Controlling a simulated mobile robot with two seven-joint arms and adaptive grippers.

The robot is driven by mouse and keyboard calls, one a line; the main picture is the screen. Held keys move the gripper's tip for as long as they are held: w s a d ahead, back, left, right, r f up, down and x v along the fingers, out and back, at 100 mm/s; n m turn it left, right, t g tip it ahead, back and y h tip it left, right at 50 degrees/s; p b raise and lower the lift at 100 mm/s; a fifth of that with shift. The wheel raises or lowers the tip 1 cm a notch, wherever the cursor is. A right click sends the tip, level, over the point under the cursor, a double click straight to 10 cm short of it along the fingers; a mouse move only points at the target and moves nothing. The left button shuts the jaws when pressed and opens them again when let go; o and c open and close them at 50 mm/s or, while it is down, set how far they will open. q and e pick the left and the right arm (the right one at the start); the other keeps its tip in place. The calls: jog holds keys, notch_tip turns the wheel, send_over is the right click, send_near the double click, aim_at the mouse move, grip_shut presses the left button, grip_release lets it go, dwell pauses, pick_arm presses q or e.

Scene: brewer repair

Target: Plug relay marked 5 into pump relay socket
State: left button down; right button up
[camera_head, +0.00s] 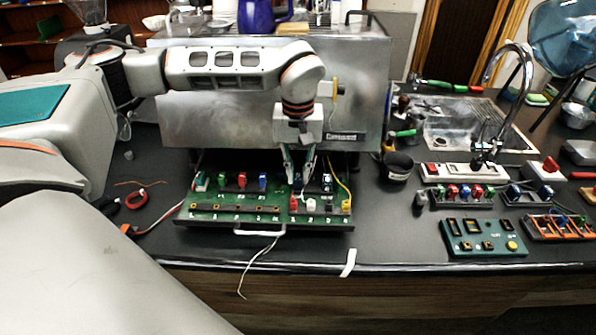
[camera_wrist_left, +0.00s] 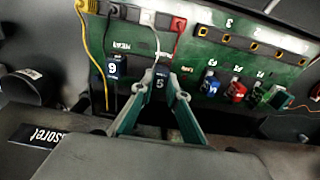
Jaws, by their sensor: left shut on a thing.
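My left gripper (camera_head: 298,172) reaches down over the green circuit board (camera_head: 215,215) in front of the steel brewer. Its fingers are shut on a dark relay marked 5 (camera_wrist_left: 159,79), which shows between the fingertips in the left wrist view. The relay is at the board's back row, beside a dark relay marked 6 (camera_wrist_left: 114,67), which also shows in the head view (camera_head: 327,182). The fingers hide the relay's base and the pump relay socket, so I cannot tell whether the relay is seated. My right gripper is not in view.
Blue and red fuses (camera_head: 262,181) stand left of the gripper on the board. A yellow wire (camera_head: 340,186) and red and white plugs are close by on the right. The brewer's steel body (camera_head: 220,120) rises behind. A black cup (camera_head: 397,166) stands to the right.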

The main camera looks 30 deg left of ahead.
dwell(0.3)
pick_arm(q)
jog(key=c, duration=1.9)
grip_release()
jog(key=shift+r, duration=0.3)
notch_tip(320, 180, up, 11)
jog(key=shift+r, duration=0.2)
